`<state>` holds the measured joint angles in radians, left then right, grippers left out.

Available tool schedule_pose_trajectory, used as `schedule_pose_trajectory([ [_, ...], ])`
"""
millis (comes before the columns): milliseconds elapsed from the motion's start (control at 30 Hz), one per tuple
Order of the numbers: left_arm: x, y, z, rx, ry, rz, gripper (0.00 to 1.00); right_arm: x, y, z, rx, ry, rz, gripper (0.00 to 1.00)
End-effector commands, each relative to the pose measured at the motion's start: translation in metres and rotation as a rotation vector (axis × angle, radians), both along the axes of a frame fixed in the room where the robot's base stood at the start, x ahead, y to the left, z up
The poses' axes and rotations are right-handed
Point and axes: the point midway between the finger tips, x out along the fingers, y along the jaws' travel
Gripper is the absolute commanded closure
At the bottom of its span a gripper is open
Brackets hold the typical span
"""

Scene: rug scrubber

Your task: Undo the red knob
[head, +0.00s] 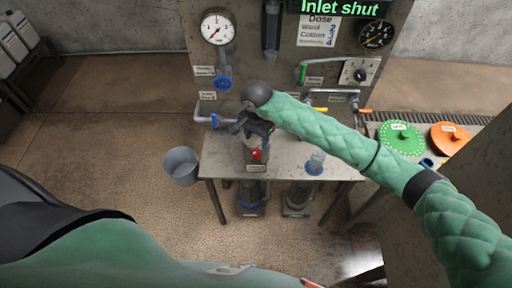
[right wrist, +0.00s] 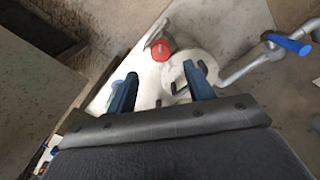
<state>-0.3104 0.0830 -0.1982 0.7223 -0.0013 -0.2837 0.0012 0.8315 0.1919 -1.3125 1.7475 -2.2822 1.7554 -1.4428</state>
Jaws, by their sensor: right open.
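The red knob (head: 257,154) sits low on the front of a pale cylindrical housing on the metal table. In the right wrist view the red knob (right wrist: 161,50) lies just beyond the fingertips, near the middle. My right gripper (head: 248,126) is above and behind the knob in the head view, partly covering the housing. In the right wrist view my right gripper's blue fingers (right wrist: 160,76) are spread apart with nothing between them; they do not touch the knob. My left gripper is not in view.
A grey bucket (head: 181,166) is beside the table's left edge. A small clear cup (head: 316,163) stands right of the housing. The back panel carries a gauge (head: 217,28), a blue valve wheel (head: 222,84) and a display reading "Inlet shut" (head: 340,7). A blue-handled pipe (right wrist: 290,44) is right in the wrist view.

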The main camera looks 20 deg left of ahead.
Motion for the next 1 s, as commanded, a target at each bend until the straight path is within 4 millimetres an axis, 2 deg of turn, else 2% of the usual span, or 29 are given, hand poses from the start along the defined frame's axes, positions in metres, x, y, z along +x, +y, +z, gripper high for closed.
schedule_pose_trajectory([
  [167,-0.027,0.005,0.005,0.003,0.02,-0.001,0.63,-0.002,0.0,-0.016,0.0,0.004,-0.002,0.48],
  [367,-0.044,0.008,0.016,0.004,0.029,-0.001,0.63,-0.002,0.0,-0.043,0.002,0.006,-0.002,0.48],
  [633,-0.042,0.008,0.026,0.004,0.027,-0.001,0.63,-0.001,0.001,-0.067,0.003,0.003,-0.001,0.48],
  [967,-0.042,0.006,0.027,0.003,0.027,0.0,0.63,-0.001,0.001,-0.071,0.004,0.003,-0.001,0.48],
  [1000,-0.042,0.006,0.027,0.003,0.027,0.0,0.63,-0.001,0.0,-0.071,0.004,0.003,-0.001,0.52],
])
